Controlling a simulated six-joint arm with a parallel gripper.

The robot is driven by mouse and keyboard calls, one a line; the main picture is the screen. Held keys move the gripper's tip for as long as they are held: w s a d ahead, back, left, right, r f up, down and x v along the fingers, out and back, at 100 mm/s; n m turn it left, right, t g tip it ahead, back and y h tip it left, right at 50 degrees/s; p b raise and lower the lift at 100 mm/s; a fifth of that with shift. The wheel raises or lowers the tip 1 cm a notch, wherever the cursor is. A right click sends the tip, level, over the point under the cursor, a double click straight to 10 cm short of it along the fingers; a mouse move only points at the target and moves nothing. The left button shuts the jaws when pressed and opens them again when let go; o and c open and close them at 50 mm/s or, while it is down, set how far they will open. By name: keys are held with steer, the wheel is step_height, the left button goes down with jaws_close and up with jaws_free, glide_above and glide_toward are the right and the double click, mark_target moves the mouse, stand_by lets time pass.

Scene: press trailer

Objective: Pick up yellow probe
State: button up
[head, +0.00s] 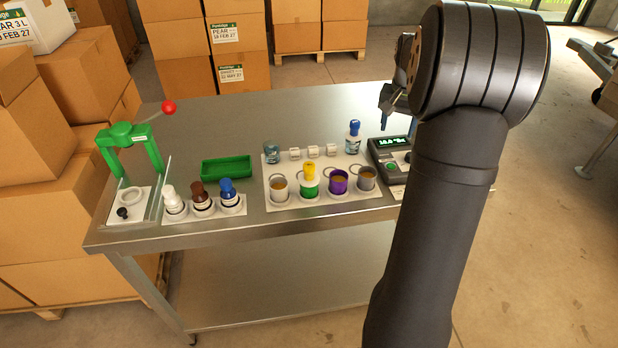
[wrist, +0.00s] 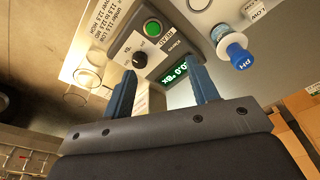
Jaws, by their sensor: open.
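The yellow probe (head: 310,171) shows in the head view as a yellow top standing upright in a green cup (head: 309,188), in the front row of cups on a white board. Its lower part is hidden in the cup. It does not show in the wrist view. My gripper (wrist: 160,80) is open, with nothing between its two blue fingers. It hangs over the meter (wrist: 150,50), to the right of and apart from the yellow probe. In the head view my gripper (head: 385,122) is partly hidden by my arm.
A blue-topped bottle-like probe (head: 353,137), marked pH in the wrist view (wrist: 237,54), stands beside the meter. Grey and purple (head: 338,182) cups flank the green cup. A green tray (head: 226,168), several bottles (head: 202,196) and a green press (head: 130,137) stand left. The table's back is clear.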

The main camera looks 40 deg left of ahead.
steer(key=s+a+r+m, duration=0.5)
steer(key=s+a+m, duration=0.3)
steer(key=m, duration=0.1)
step_height(320, 180, up, 4)
steer(key=r+m+g, duration=0.1)
steer(key=m+g, duration=0.1)
steer(key=m, duration=0.9)
glide_above(309, 165)
steer(key=w, duration=0.1)
steer(key=f, duration=1.2)
steer(key=shift+a+f, duration=0.2)
steer(key=shift+a, duration=0.15)
steer(key=shift+s+d+f, duration=0.1)
steer(key=shift+s+f, duration=0.05)
steer(key=shift+f, duration=0.75)
steer(key=shift+s+d+f, duration=0.1)
steer(key=shift+s+f, duration=0.05)
steer(key=shift+f, duration=0.75)
steer(key=shift+s+d+f, duration=0.1)
steer(key=shift+s+f, duration=0.05)
steer(key=shift+f, duration=0.75)
jaws_close()
steer(key=shift+r, duration=0.1)
